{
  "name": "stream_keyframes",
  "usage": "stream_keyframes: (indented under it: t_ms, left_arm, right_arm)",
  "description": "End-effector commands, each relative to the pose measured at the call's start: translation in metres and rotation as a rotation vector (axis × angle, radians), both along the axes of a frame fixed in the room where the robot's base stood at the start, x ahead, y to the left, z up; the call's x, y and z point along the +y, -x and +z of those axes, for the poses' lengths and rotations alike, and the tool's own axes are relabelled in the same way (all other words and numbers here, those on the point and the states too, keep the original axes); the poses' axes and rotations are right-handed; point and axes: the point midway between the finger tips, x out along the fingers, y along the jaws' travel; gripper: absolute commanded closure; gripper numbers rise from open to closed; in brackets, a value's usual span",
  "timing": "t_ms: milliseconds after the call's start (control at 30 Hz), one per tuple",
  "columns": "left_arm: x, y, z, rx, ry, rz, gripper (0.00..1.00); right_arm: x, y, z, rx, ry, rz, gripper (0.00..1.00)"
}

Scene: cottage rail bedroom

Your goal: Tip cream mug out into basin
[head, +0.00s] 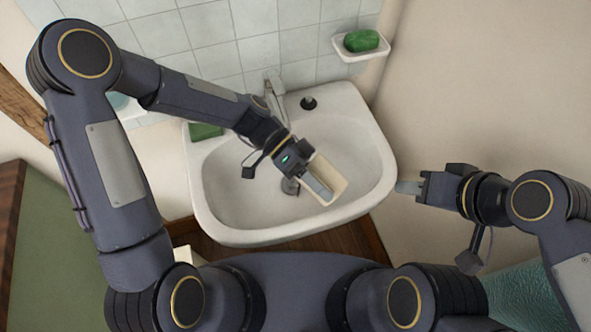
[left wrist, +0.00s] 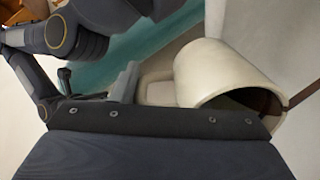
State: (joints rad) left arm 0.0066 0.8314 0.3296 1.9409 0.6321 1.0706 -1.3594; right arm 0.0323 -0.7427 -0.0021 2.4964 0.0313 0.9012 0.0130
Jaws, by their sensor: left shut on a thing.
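The cream mug (head: 328,172) is held over the white basin (head: 226,196) in the head view, partly covered by my left gripper (head: 318,187). The left gripper is shut on the mug. In the left wrist view the mug (left wrist: 212,68) looks tilted onto its side, with its open mouth toward the lower right and a dark inside. I cannot see any contents or anything pouring out. My right gripper (head: 408,187) is beside the basin's right edge, away from the mug; its finger gap cannot be made out.
A tap (head: 273,88) stands at the back of the basin. A green soap (head: 361,40) lies in a white wall dish (head: 375,52) at upper right. A green block (head: 206,131) sits at the basin's back left corner. The basin's drain (head: 290,187) shows beside the gripper.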

Motion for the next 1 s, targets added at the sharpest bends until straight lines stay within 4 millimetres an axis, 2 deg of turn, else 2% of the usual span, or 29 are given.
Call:
stream_keyframes:
  t_ms: [1000]
  left_arm:
    - [0.012,-0.010,0.006,0.079,0.097,-0.001,1.00]
  right_arm:
    - [0.000,0.000,-0.014,0.000,0.000,0.000,0.64]
